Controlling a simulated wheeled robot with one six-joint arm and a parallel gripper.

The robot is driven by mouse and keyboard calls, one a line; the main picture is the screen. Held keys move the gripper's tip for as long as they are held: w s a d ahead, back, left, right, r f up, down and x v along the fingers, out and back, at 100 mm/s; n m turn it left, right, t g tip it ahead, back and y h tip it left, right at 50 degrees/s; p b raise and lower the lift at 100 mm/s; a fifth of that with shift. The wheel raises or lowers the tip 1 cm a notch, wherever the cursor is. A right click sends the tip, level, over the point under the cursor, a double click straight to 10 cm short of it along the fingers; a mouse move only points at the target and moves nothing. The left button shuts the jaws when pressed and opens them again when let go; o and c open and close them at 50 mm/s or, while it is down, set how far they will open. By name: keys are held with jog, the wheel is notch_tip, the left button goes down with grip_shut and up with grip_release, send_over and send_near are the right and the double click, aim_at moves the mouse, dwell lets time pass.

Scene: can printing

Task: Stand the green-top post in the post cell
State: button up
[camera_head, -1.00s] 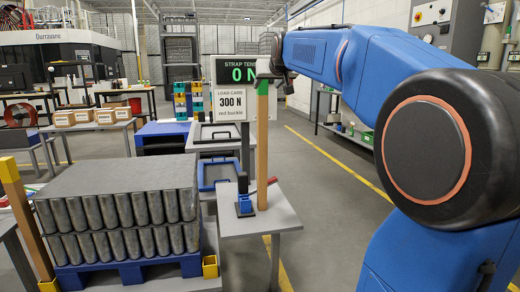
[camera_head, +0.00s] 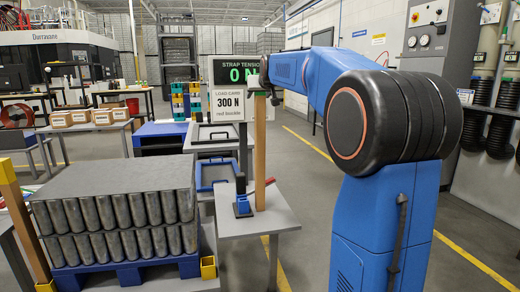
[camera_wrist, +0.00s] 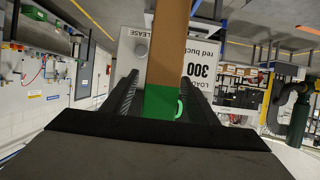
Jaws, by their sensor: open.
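The green-top post (camera_head: 260,150) is a tall wooden post. It stands close to upright on the small grey table (camera_head: 285,222). In the wrist view its green end (camera_wrist: 163,103) lies between the two dark fingers of my gripper (camera_wrist: 163,95). The fingers are open, one on each side of the post. In the head view my gripper (camera_head: 258,82) is at the top of the post, and the green there is mostly hidden. I cannot tell which spot is the post cell.
A blue tool (camera_head: 242,205) with a red handle stands beside the post's foot. A pallet (camera_head: 130,271) of grey cans is at left, with a yellow corner socket (camera_head: 208,268) and a yellow-top post (camera_head: 22,215). A load card (camera_head: 228,103) and tension display (camera_head: 236,72) stand behind.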

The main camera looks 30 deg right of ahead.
jog(key=shift+x, duration=0.9)
jog(key=c, duration=1.3)
grip_shut()
jog(key=shift+r, duration=0.1)
